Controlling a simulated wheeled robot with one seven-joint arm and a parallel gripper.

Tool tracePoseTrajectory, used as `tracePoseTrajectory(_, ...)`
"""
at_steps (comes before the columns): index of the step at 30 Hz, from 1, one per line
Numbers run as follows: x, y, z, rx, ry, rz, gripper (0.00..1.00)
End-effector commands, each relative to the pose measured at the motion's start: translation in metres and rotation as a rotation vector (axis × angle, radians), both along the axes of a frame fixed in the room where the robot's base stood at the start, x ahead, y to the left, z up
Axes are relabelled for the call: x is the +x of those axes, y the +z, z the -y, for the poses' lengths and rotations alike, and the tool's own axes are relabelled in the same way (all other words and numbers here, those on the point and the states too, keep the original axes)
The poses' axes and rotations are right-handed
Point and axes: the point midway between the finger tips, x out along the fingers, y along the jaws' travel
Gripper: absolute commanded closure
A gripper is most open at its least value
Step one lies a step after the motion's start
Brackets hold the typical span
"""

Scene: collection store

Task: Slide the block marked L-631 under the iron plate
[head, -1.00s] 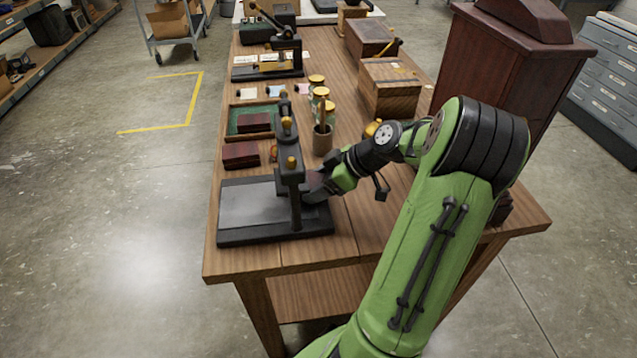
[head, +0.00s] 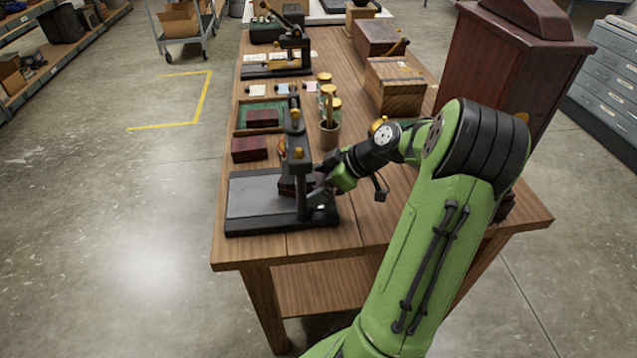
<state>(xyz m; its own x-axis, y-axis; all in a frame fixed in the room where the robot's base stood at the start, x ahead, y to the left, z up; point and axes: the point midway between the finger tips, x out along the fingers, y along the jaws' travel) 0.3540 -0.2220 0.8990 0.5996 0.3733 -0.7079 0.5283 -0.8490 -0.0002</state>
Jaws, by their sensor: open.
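A black press with brass knobs (head: 297,135) stands at the table's near left, over a flat grey iron plate with a black base (head: 255,200). More dark red blocks lie just behind (head: 250,150) and in a green-lined tray (head: 262,118). No marking is readable, so I cannot tell which is L-631. My gripper (head: 318,188) is open at the right side of the press, close to the block; its fingertips are mostly hidden.
A cup with a brush (head: 329,132) and jars stand right behind my gripper. A wooden box (head: 394,86) and a second press (head: 290,50) stand further back. A tall dark red cabinet (head: 505,65) rises at the right. The table's front left corner is clear.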

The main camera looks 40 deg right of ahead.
Motion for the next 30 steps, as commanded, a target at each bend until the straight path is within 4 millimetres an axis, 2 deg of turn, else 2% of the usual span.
tracePoseTrajectory(5,-0.001,0.001,0.001,-0.001,-0.001,0.000,0.02)
tracePoseTrajectory(8,-0.006,0.010,0.005,-0.002,-0.002,0.001,0.02)
tracePoseTrajectory(22,-0.074,0.092,0.047,-0.002,-0.004,0.001,0.02)
tracePoseTrajectory(27,-0.090,0.109,0.057,0.000,-0.001,0.000,0.02)
tracePoseTrajectory(30,-0.094,0.112,0.059,0.000,0.000,0.000,0.02)
